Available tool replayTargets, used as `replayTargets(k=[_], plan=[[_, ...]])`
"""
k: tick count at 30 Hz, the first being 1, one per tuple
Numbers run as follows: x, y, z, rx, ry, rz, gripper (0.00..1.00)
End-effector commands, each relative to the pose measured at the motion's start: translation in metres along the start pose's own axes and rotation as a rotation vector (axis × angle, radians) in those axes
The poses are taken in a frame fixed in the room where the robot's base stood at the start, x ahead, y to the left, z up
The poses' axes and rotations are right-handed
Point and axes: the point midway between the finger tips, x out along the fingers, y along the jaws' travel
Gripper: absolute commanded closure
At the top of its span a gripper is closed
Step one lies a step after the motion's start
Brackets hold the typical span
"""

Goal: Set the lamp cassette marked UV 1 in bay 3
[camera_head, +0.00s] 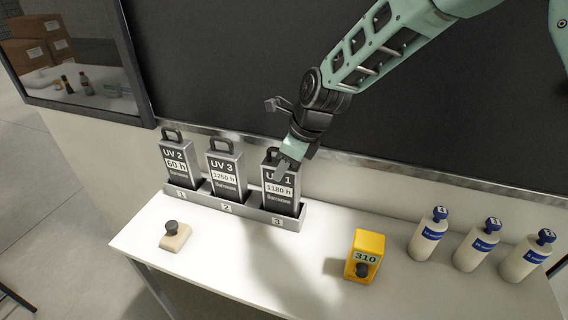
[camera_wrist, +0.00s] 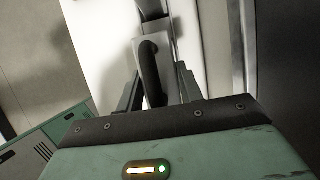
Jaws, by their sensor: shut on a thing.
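The lamp cassette marked UV 1 (camera_head: 280,192) stands upright in bay 3 of the grey rack (camera_head: 292,222), labelled 1180 h. My gripper (camera_head: 284,165) is at its top, shut on its handle, and covers part of the marking. In the wrist view the dark handle (camera_wrist: 150,72) lies between the fingers. Cassette UV 2 (camera_head: 178,166) stands in bay 1 and cassette UV 3 (camera_head: 227,174) stands in bay 2. I cannot tell whether UV 1 is fully down in its bay.
A wooden block with a dark knob (camera_head: 174,237) lies front left on the white table (camera_head: 230,275). A yellow box marked 310 (camera_head: 366,254) stands right of the rack. Several white bottles (camera_head: 475,251) stand at the far right. A dark panel rises behind the table.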

Motion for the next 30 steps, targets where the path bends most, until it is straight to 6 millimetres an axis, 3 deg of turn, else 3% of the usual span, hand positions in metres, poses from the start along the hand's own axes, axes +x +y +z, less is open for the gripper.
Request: replayTargets(k=[4,5,6,7,19,30], plan=[[0.003,0.000,-0.001,-0.001,-0.001,-0.001,1.00],[0.003,0.000,-0.001,-0.001,0.000,0.000,0.56],[0.003,0.000,-0.001,-0.001,0.000,0.000,0.44],[0.003,0.000,-0.001,-0.001,0.000,0.000,0.42],[-0.007,-0.001,0.001,0.000,-0.002,-0.003,0.42],[-0.080,-0.001,0.000,0.000,-0.003,-0.005,0.42]])
